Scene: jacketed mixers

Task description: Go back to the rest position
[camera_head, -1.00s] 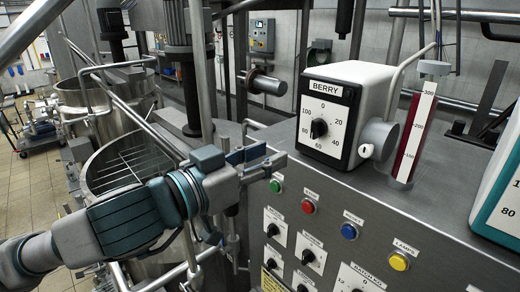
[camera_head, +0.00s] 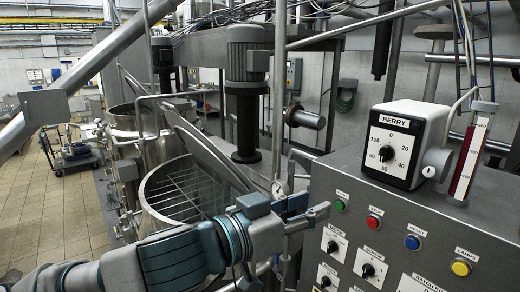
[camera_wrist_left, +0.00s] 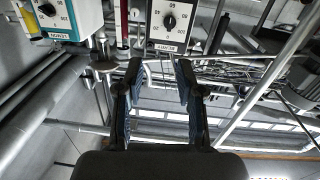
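My left gripper (camera_head: 308,212) reaches in from the lower left in the head view. It is held in the air just left of the green button (camera_head: 340,205) on the grey control panel (camera_head: 420,217). In the left wrist view its two dark fingers (camera_wrist_left: 160,88) stand apart with nothing between them, so it is open and empty. My right gripper does not show in either view.
The BERRY dial box (camera_head: 397,143) and a red level tube (camera_head: 471,155) stand on the panel. Red (camera_head: 374,223), blue (camera_head: 412,242) and yellow (camera_head: 461,267) buttons lie along it. Open steel mixers (camera_head: 147,200) are behind my arm.

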